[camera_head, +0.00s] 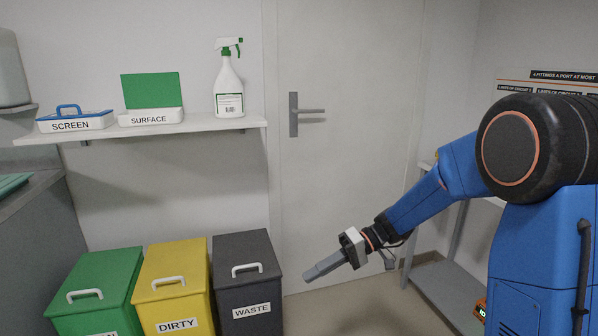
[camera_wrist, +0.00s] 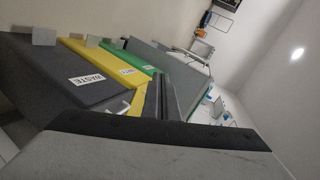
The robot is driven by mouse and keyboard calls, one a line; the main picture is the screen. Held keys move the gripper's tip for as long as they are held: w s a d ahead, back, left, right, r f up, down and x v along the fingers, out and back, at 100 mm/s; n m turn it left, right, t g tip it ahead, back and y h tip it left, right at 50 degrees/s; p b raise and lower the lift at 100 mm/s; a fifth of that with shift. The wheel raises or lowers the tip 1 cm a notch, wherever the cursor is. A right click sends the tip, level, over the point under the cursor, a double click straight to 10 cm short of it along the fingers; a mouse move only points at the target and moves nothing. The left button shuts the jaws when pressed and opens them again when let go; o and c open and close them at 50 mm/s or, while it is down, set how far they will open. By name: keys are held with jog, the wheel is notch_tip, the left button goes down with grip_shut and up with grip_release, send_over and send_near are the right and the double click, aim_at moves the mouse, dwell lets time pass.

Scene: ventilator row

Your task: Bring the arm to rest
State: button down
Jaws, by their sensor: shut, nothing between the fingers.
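My gripper (camera_head: 324,266) is shut and empty at the end of my blue arm, which reaches down and to the left from the right side of the head view. It hangs in the air to the right of the dark WASTE bin (camera_head: 247,287), with the door behind it. In the wrist view the shut fingers (camera_wrist: 162,85) point up the picture, with the bins beyond and to the left of them. I cannot tell the exact gap between the fingers and the WASTE bin.
A yellow DIRTY bin (camera_head: 172,289) and a green bin (camera_head: 95,295) stand left of the WASTE bin. A wall shelf (camera_head: 150,131) holds a SCREEN box (camera_head: 75,122), a SURFACE box (camera_head: 150,116) and a spray bottle (camera_head: 229,90). A grey rack (camera_head: 445,285) stands at right. Floor below my gripper looks clear.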

jog(key=s+d+r+m+t+h, duration=0.2)
jog(key=s+d+h, duration=0.4)
jog(key=s+d, duration=0.6)
jog(key=s+d+r+m+t+h, duration=0.1)
jog(key=s+d+m+t+h, duration=0.3)
jog(key=s+d, duration=0.8)
jog(key=s+t+h, duration=0.1)
jog(key=t+h, duration=0.1)
jog(key=t, duration=0.1)
jog(key=shift+d+r+m, duration=0.4)
